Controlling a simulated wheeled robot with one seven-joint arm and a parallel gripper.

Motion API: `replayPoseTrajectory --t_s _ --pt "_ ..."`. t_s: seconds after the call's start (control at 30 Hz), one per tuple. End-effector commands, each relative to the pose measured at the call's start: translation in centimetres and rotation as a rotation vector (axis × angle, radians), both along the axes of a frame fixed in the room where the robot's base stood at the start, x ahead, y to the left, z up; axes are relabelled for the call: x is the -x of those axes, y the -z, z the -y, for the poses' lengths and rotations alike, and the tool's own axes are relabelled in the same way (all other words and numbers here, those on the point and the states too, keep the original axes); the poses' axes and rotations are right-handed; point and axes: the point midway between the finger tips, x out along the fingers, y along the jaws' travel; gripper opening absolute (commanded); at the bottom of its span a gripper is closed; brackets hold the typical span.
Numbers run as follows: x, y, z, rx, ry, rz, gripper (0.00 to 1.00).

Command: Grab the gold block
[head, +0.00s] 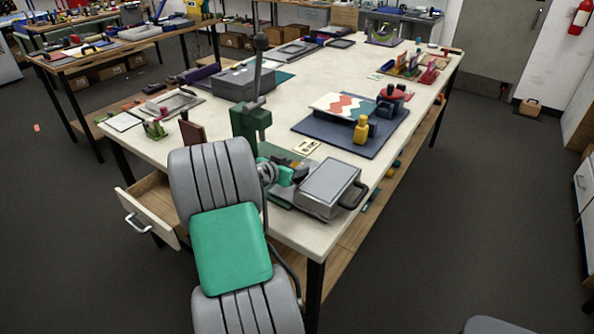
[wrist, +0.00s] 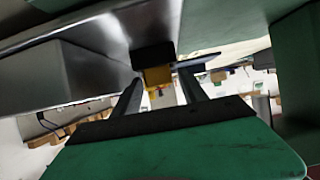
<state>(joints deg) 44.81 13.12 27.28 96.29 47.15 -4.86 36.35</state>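A gold-yellow block (head: 361,131) with a narrower top stands on the dark blue mat (head: 316,126), at its near right side. My gripper (head: 296,175) is low at the table's near end, between the green press and the grey box, with its fingers mostly hidden in the head view. In the wrist view, its two dark fingers stand apart. A gold piece (wrist: 157,77) shows in the gap between them, under a black part, touching neither finger. I cannot tell whether it is the same block.
A green lever press (head: 251,122) stands left of my gripper, and a grey box (head: 328,187) with a black handle stands right of it. A patterned board and a red-and-blue tool (head: 390,100) lie by the block. A drawer (head: 150,212) hangs open. The table's middle is fairly clear.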

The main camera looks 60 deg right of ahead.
Motion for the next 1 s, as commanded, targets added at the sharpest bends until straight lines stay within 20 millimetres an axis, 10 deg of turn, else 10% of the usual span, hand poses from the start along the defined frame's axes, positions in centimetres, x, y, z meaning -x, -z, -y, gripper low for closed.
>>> replayPoseTrajectory --t_s 0.6,1.0 --pt "0.00 -0.03 -0.03 0.000 0.000 0.000 0.00" --pt "-0.03 -0.14 0.01 0.002 0.000 0.001 0.00"
